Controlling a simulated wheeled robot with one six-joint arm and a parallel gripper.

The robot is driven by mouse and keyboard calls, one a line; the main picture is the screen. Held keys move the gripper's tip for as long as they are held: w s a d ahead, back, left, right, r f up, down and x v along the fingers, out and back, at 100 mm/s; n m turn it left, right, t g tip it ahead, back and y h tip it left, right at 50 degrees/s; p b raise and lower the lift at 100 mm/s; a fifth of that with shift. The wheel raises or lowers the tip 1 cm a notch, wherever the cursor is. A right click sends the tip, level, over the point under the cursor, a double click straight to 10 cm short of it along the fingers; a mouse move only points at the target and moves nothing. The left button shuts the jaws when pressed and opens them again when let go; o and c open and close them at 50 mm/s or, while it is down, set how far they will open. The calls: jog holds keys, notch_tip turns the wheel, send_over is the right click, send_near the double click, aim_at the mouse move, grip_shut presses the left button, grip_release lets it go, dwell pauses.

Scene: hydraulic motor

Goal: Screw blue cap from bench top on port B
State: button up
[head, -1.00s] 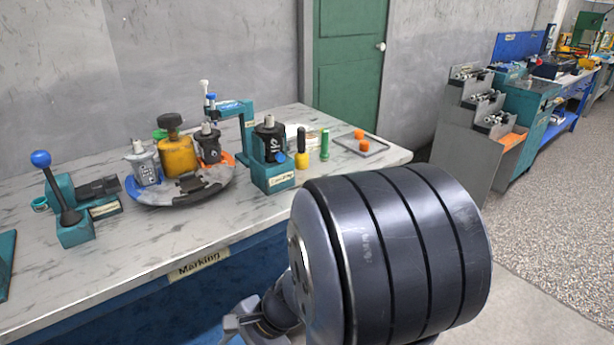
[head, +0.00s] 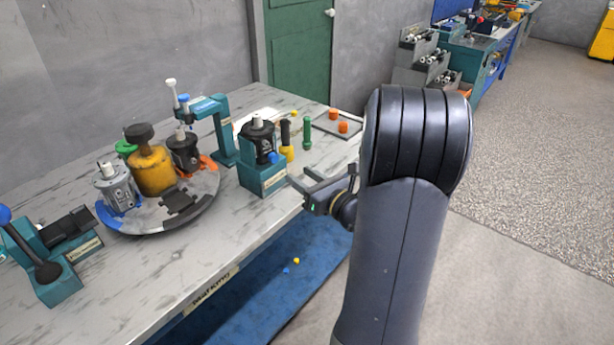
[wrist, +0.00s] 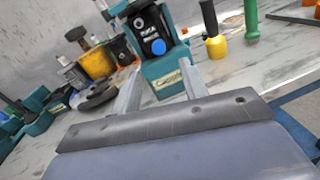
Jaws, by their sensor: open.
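A black motor (head: 257,137) stands upright in a teal fixture (head: 263,180) near the bench's front edge; both also show in the wrist view, the motor (wrist: 150,30) above the labelled fixture (wrist: 165,72). A round blue cap (head: 273,158) is at the motor's front, low down; it also shows in the wrist view (wrist: 159,47). I cannot read a port letter. A small blue piece (head: 286,270) lies below the bench. My gripper (head: 307,183) is open and empty, just right of the fixture; in the wrist view its fingers (wrist: 160,90) point at the fixture.
A yellow-handled tool (head: 287,150) and a green one (head: 307,133) stand right of the fixture. A tray (head: 330,128) with orange caps (head: 343,127) lies behind. A round turntable (head: 160,215) with motors is left. A small yellow piece (head: 296,261) lies below the bench.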

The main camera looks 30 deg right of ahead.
aim_at(275, 160)
jog(key=shift+b+x, duration=0.3)
jog(key=shift+x, duration=3.85)
jog(key=shift+a, duration=0.1)
jog(key=c, duration=0.9)
grip_shut()
jog(key=o, duration=0.7)
grip_release()
jog(key=shift+c, duration=0.2)
jog(key=shift+f+b, duration=0.1)
jog(key=shift+b, duration=0.4)
